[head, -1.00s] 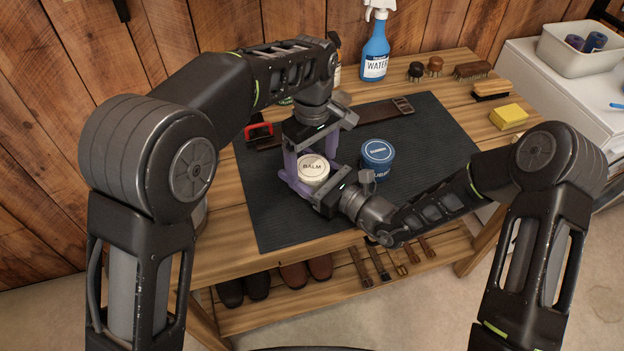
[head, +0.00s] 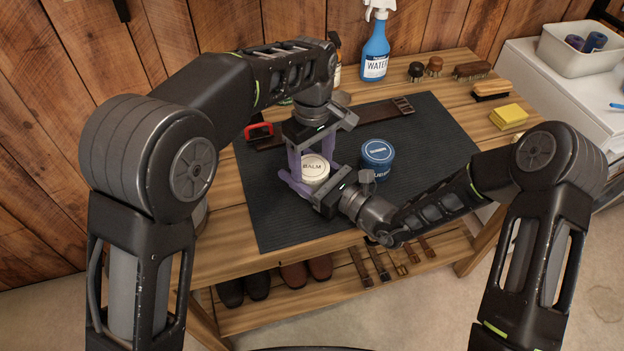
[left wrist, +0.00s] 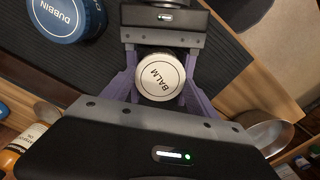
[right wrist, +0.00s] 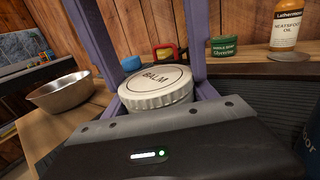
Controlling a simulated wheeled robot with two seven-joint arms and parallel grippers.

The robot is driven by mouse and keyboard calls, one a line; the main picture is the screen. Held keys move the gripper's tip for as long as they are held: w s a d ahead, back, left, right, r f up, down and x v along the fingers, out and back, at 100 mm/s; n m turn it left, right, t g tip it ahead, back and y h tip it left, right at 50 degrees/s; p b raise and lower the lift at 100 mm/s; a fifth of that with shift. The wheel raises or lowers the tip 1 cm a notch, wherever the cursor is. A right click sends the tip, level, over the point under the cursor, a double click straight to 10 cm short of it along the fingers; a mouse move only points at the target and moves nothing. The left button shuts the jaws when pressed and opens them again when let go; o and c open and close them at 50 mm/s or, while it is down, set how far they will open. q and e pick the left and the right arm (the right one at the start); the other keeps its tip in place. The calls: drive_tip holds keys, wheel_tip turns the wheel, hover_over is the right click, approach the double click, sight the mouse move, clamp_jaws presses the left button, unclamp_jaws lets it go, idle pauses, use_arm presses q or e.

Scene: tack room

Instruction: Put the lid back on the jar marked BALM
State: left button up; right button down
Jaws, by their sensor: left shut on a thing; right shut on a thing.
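The BALM jar (head: 314,181) stands on the dark mat, a pale round jar. Its cream lid (head: 315,165), marked BALM with a ribbed rim, sits level at its top; it also shows in the left wrist view (left wrist: 160,76) and right wrist view (right wrist: 157,86). I see no gap under the lid, but cannot tell if it is fully seated. My left gripper (head: 311,166) reaches down from above, shut on the lid. My right gripper (head: 304,177) comes in low from the right, shut around the jar body. The fingers hide much of the jar.
A blue DUBBIN jar (head: 378,160) stands close on the right. A leather strap (head: 375,115) and red-handled item (head: 259,131) lie behind. A WATER spray bottle (head: 375,52), brushes (head: 491,89) and yellow block (head: 509,116) stand farther back. The mat's front right (head: 430,150) is clear.

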use_arm(q)
drive_tip(key=shift+c, duration=0.9)
drive_tip(key=m, duration=0.3)
drive_tip(key=shift+m, duration=0.4)
drive_tip(key=m, duration=0.6)
drive_tip(key=o, duration=1.5)
drive_tip(key=shift+o, duration=0.2)
drive_tip(key=shift+d, duration=0.1)
drive_tip(key=shift+d, duration=0.1)
wheel_tip(320, 180, up, 3)
drive_tip(key=shift+r, duration=0.75)
